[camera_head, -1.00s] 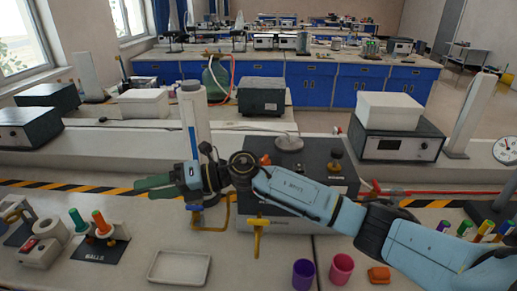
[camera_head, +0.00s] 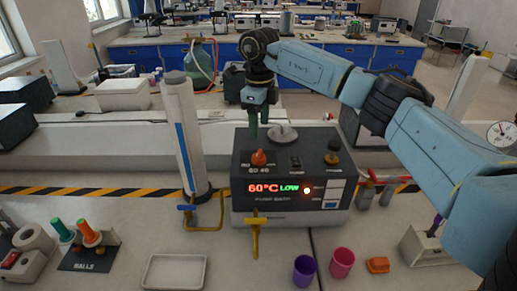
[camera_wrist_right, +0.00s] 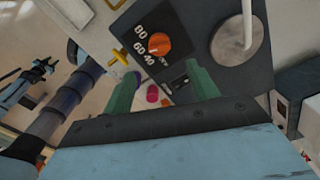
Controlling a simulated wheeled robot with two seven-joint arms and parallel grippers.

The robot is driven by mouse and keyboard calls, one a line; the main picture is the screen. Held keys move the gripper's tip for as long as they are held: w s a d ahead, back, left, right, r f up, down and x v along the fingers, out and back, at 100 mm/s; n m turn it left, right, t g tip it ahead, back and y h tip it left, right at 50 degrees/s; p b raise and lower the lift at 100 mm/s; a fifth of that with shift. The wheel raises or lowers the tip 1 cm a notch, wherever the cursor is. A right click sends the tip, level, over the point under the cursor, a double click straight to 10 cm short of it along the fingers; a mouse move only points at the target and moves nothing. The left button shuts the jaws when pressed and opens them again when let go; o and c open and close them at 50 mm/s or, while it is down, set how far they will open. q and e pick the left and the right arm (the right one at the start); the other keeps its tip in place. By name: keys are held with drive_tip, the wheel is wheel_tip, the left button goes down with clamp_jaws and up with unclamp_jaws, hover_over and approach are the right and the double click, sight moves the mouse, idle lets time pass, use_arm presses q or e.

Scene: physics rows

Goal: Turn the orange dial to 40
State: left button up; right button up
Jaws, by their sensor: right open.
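The orange dial (camera_head: 258,158) sits on the sloped dark top of a box-shaped bath unit (camera_head: 292,217), left of centre. In the right wrist view the orange dial (camera_wrist_right: 159,44) has the marks 80, 60, 40 and OFF around it; which mark it points to is unclear. The unit's display (camera_head: 275,188) reads 60°C LOW. My right gripper (camera_head: 258,130) points down just behind and above the dial, apart from it. In the right wrist view its green fingers (camera_wrist_right: 160,76) are spread and empty. My left gripper is not in view.
A grey metal disc (camera_head: 282,131) and a dark knob (camera_head: 332,158) are on the unit's top. A yellow tap (camera_head: 256,235) stands in front, a tall white column (camera_head: 186,140) at left. Cups (camera_head: 342,262) and a white tray (camera_head: 176,271) lie nearer.

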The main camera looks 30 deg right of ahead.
sight(259, 152)
wheel_tip(259, 152, down, 9)
drive_tip(key=shift+f+p, duration=0.15)
drive_tip(key=shift+p, duration=0.25)
drive_tip(key=c, duration=1)
drive_tip(key=shift+n, duration=0.4)
drive_tip(key=n+b, duration=0.1)
drive_tip(key=n, duration=0.2)
drive_tip(key=shift+w+n, duration=0.1)
drive_tip(key=shift+n, duration=0.3)
drive_tip(key=shift+n+b, duration=0.55)
drive_tip(key=shift+n, duration=1.55)
